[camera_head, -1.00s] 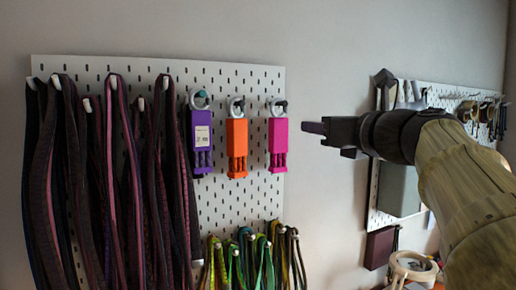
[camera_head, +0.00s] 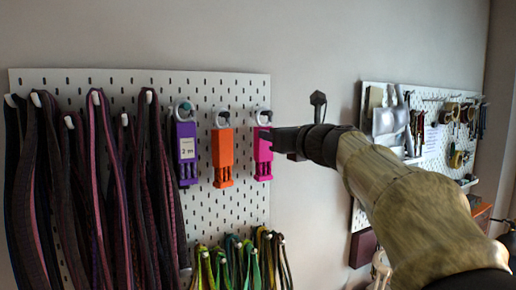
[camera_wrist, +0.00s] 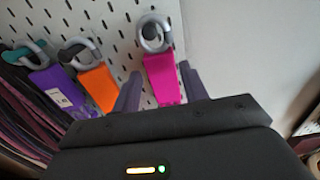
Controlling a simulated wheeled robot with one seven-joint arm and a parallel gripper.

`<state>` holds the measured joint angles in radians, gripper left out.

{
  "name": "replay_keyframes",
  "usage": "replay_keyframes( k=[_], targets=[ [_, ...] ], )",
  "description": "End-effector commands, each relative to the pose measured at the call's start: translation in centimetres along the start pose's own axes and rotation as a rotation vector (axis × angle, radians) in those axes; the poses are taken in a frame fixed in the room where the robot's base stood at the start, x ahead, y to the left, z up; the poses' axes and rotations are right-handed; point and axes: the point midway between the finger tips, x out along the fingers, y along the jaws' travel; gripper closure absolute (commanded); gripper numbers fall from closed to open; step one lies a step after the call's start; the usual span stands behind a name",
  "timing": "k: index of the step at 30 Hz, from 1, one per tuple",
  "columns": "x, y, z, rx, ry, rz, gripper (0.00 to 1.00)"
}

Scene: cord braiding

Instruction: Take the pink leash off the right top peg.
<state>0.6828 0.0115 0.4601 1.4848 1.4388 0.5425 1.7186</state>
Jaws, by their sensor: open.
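The pink leash (camera_head: 262,158) hangs by a grey-white ring from the right top peg (camera_head: 266,113) of the white pegboard. In the wrist view the pink leash (camera_wrist: 163,77) hangs between the two open fingers of my gripper (camera_wrist: 160,88), with its ring and peg above the fingertips. In the head view my gripper (camera_head: 272,140) reaches in from the right at the height of the upper part of the pink leash and hides part of it. Whether the fingers touch the leash cannot be told.
An orange leash (camera_head: 222,157) and a purple leash (camera_head: 187,150) hang to the left on the white pegboard (camera_head: 160,82). Dark cords (camera_head: 95,190) fill its left side, green cords (camera_head: 240,264) hang below. Bare wall (camera_head: 310,215) lies to the right; a second pegboard (camera_head: 450,105) is beyond.

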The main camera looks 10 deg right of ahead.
Motion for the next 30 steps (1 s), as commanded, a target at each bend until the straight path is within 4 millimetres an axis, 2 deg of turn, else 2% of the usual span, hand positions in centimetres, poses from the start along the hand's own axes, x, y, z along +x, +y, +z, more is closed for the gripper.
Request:
replay_keyframes(
  k=[13,24,30],
  targets=[
    [0.9,0.0,0.0,0.001,0.000,0.001,0.56],
    [5.8,0.0,0.2,0.002,0.000,0.002,0.56],
    [6.3,0.0,0.0,-0.001,0.000,-0.001,0.56]
  ],
)
